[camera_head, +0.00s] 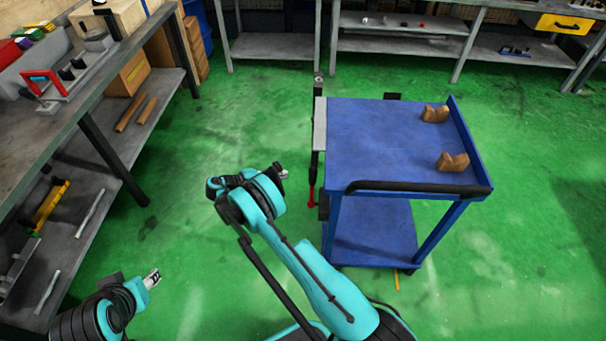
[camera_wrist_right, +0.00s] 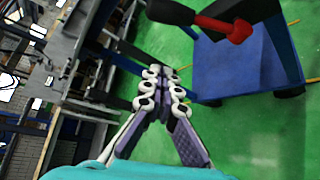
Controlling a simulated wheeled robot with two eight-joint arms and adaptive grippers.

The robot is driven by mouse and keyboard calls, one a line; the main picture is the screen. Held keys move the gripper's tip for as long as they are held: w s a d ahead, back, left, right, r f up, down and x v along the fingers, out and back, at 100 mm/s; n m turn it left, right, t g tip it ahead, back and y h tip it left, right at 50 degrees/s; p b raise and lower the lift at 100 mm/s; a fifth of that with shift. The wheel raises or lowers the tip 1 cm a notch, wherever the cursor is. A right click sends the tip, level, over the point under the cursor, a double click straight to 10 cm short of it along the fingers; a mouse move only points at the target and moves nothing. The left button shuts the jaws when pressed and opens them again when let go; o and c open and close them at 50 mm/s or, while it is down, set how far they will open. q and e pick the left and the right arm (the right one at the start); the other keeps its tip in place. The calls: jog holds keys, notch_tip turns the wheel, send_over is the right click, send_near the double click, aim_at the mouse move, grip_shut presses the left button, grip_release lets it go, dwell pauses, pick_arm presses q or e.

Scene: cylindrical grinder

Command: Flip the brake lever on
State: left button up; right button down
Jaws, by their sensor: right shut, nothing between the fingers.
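The brake lever (camera_head: 311,196) is a red-ended lever at the lower end of a dark upright bar on the left side of the blue cart (camera_head: 375,135). In the right wrist view the red lever (camera_wrist_right: 228,28) is at the top right, with a black cylindrical part to its left. My right gripper (camera_head: 282,171) is to the left of the lever in the head view, apart from it. Its fingers (camera_wrist_right: 160,80) are shut together and empty. My left gripper (camera_head: 153,278) is at the lower left, far from the cart; its opening is too small to tell.
Two brown wooden V-shaped blocks (camera_head: 453,162) sit on the cart top. A black handle (camera_head: 415,187) runs along its front edge. A workbench (camera_head: 75,85) with tools stands at the left, and benches (camera_head: 400,45) line the back.

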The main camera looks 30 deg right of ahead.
aim_at(312, 186)
jog(key=b+x, duration=0.4)
jog(key=x, duration=0.6)
pick_arm(q)
notch_tip(312, 186, down, 5)
jog(key=shift+r, duration=0.2)
pick_arm(e)
jog(key=s, duration=0.1)
jog(key=s+r, duration=0.2)
jog(key=shift+s+a, duration=0.3)
